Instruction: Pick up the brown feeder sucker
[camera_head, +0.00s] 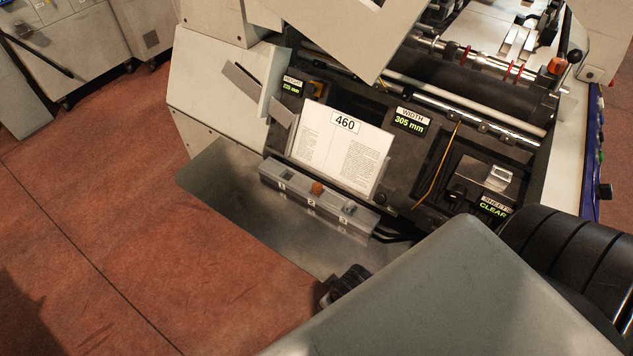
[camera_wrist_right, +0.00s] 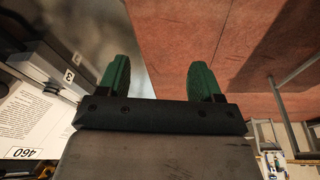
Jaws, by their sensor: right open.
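A small brown sucker (camera_head: 317,187) stands on a narrow grey rack (camera_head: 361,219) marked 1, 2 and 3, at the middle position near the 2. The rack is at the front of the machine, and its end with the 3 shows at the left of the right wrist view (camera_wrist_right: 40,72). My right gripper (camera_head: 345,284) is below and in front of the rack's right end, apart from it, and partly hidden by my own arm. In the right wrist view its green fingers (camera_wrist_right: 160,80) are spread with nothing between them. The sucker is not seen there. My left gripper is not in view.
A white card marked 460 (camera_head: 342,150) leans just behind the rack. A grey metal plate (camera_head: 235,195) lies under and in front of the rack. Machine panels and rollers (camera_head: 470,105) rise behind. The red floor (camera_head: 130,240) at the left is open.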

